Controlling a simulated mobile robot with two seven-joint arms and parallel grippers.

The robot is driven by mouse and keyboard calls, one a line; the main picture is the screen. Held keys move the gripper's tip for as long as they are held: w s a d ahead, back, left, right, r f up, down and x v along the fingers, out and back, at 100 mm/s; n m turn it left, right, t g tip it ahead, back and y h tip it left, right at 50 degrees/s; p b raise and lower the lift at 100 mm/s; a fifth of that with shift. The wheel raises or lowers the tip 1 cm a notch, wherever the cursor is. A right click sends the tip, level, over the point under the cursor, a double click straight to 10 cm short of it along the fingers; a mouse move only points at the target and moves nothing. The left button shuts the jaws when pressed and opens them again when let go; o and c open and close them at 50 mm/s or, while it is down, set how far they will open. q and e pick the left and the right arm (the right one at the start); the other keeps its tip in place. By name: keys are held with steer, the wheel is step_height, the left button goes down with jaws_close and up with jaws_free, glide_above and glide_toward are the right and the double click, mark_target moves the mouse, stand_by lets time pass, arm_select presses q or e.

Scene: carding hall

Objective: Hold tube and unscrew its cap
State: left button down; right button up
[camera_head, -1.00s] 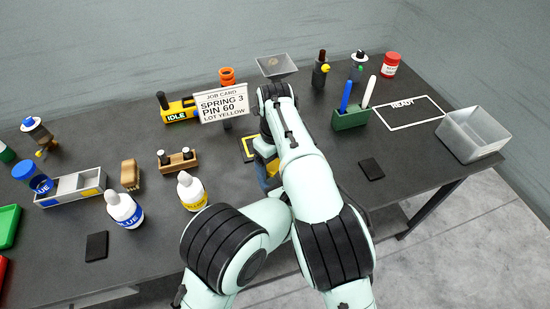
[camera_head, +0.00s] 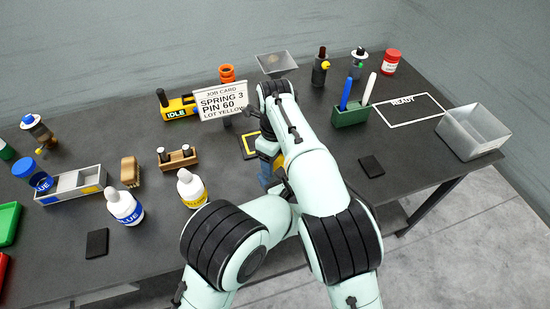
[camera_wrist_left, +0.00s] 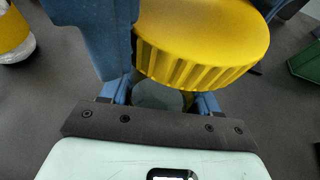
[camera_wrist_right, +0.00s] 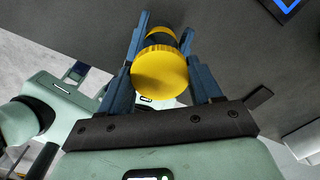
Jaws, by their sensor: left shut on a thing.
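A ribbed yellow cap (camera_wrist_left: 200,40) fills the top of the left wrist view. Part of a pale tube body (camera_wrist_left: 160,97) shows below it, mostly hidden. My left gripper (camera_wrist_left: 162,92) is shut on the tube, just under the cap. In the right wrist view the cap (camera_wrist_right: 160,74) sits between the two blue fingers of my right gripper (camera_wrist_right: 165,35), whose tips reach past it. I cannot tell whether they press on it. In the head view my right arm largely hides the grippers; blue finger parts (camera_head: 266,174) show beside it.
A job card (camera_head: 221,102) stands behind the grippers. A green holder with pens (camera_head: 350,115) and a black pad (camera_head: 371,166) are to the right.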

steer(key=o, duration=0.4)
steer(key=shift+c, duration=0.2)
step_height(320, 180, up, 4)
steer(key=shift+r, duration=0.2)
steer(key=shift+r+m, duration=0.4)
steer(key=shift+r, duration=0.05)
steer(key=shift+c, duration=0.4)
step_height(320, 180, up, 2)
steer(key=m, duration=0.2)
steer(key=shift+r+m, duration=0.2)
steer(key=shift+m, duration=0.1)
steer(key=shift+f, duration=3.85)
steer(key=shift+c, duration=0.3)
steer(key=c, duration=1)
steer(key=shift+n, duration=1.7)
steer(key=shift+c, duration=0.2)
